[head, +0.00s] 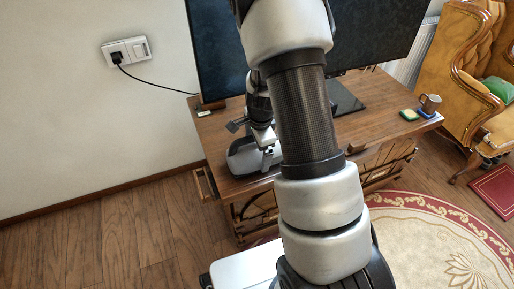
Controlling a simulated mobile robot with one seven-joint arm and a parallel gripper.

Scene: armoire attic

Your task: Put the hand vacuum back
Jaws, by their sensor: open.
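A pale grey and dark rounded object (243,158), seemingly the hand vacuum, rests on the left part of the wooden desk (215,130). My arm rises through the middle of the head view and out of its top edge. My gripper (263,138) shows behind the arm, pointing down at the desk, open, close above or beside the grey object. I cannot tell whether they touch. The arm hides the right side of the gripper and part of the object.
A large dark screen (375,35) stands on the desk. A mug (430,103) and a yellow-green block (409,114) sit at the desk's right. A black cable runs from the wall socket (126,51). A leather armchair (450,60) stands right. Floor at left is clear.

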